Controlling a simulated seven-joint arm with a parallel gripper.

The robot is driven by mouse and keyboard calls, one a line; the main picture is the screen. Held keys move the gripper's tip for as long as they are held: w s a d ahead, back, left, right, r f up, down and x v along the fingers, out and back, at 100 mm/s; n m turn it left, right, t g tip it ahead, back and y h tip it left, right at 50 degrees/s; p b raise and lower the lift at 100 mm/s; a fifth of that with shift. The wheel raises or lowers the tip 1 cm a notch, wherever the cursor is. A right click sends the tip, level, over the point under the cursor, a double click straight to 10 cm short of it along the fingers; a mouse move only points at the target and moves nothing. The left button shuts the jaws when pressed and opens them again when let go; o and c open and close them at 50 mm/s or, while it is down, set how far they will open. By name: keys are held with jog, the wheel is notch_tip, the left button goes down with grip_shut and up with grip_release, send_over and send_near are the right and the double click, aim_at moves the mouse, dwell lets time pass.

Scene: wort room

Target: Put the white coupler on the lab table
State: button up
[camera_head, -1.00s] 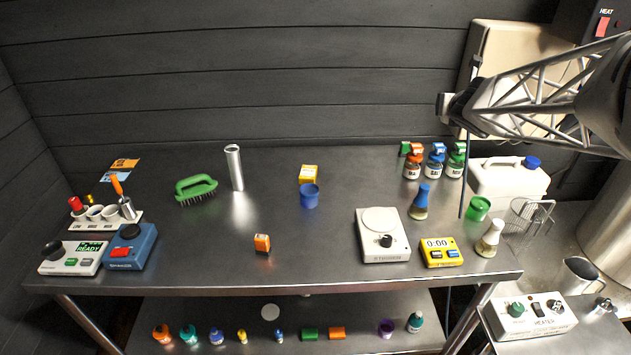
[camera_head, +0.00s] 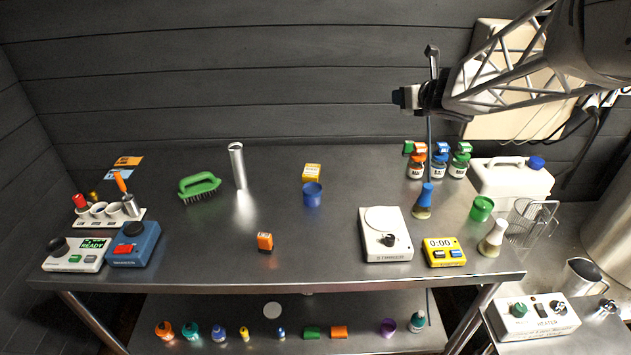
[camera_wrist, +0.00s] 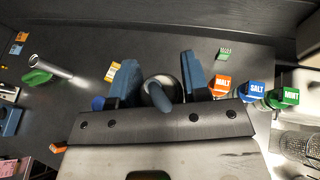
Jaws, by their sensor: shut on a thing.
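My gripper (camera_head: 404,98) is high above the back right of the steel lab table (camera_head: 330,240), in front of the dark wall. In the wrist view, the two blue fingers of my gripper (camera_wrist: 160,88) stand on both sides of a rounded pale-grey piece, which looks like the white coupler (camera_wrist: 152,83). A blue-grey hose-like part (camera_wrist: 162,101) runs from it toward the camera. In the head view the coupler cannot be made out at the fingertips. A thin dark hose (camera_head: 430,140) hangs down beside my gripper toward the table. The coupler is apart from the tabletop.
Spice jars (camera_head: 438,165), a white jug (camera_head: 510,183), a blue-topped flask (camera_head: 423,202), a scale (camera_head: 386,240) and a yellow timer (camera_head: 444,252) crowd the right side. A green brush (camera_head: 199,187), steel cylinder (camera_head: 237,165) and blue cup (camera_head: 312,194) stand farther left. The table's centre front is mostly clear.

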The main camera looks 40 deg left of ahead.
jog(key=s+a+r+n+g+y, duration=0.1)
jog(key=s+a+n+g, duration=0.65)
jog(key=s+a, duration=0.35)
send_over(341, 191)
notch_tip(341, 191, down, 17)
jog(key=shift+f+m, duration=0.25)
jog(key=shift+f, duration=0.3)
jog(key=shift+f, duration=3.1)
jog(key=shift+f, duration=0.1)
jog(key=shift+f, duration=1.75)
jog(key=shift+f, duration=0.15)
